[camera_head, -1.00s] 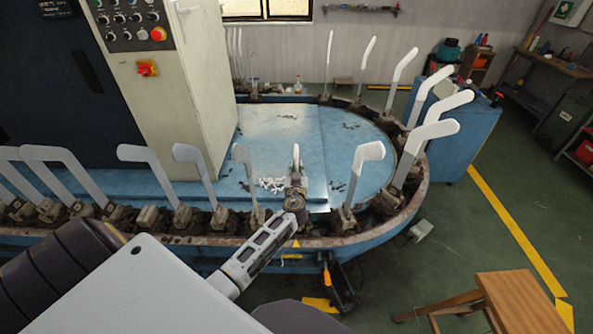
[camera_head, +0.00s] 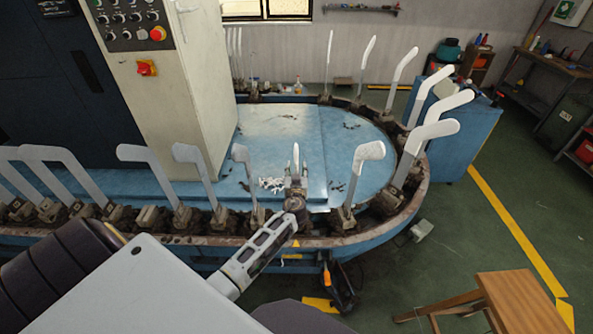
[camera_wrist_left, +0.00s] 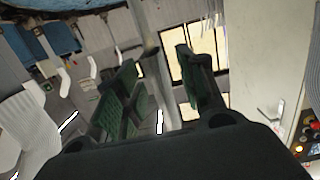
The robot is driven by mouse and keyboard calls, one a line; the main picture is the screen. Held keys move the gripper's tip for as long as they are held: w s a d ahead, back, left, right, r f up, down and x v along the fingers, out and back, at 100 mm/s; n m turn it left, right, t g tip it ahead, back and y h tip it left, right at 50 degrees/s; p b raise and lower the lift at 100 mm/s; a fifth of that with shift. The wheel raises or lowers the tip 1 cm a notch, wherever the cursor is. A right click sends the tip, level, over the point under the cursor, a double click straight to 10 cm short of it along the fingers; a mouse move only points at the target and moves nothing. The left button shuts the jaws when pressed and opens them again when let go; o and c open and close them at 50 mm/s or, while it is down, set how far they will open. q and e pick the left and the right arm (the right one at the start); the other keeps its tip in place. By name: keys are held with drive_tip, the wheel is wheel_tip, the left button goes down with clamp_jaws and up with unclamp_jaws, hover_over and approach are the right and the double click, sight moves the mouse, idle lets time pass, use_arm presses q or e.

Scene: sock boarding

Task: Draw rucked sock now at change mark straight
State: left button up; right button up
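A row of upright grey-white foot-shaped forms (camera_head: 367,165) stands along the machine's curved rim. One narrow form (camera_head: 295,158) rises at the mark, seen almost edge-on above my left gripper (camera_head: 296,184). A yellow triangle mark (camera_head: 294,243) is on the rim front below it. In the left wrist view my left gripper (camera_wrist_left: 157,62) has its green-padded fingers apart. A thin grey upright shape shows between them; I cannot tell whether they touch it. A pale ribbed surface (camera_wrist_left: 28,135) fills the wrist view's left edge. No rucks can be made out. My right gripper is not in view.
The blue machine bed (camera_head: 280,140) lies behind the forms, with small white scraps on it. A control cabinet (camera_head: 170,90) stands at left back. A wooden stool (camera_head: 505,295) is at lower right. The green floor between stool and machine is mostly clear.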

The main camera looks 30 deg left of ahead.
use_arm(q)
drive_tip(key=shift+r, duration=0.15)
drive_tip(key=shift+s, duration=0.1)
idle(0.4)
drive_tip(key=f+b+v, duration=0.1)
drive_tip(key=b+v, duration=0.1)
drive_tip(key=v, duration=0.7)
drive_tip(key=shift+b, duration=0.4)
idle(0.4)
idle(0.6)
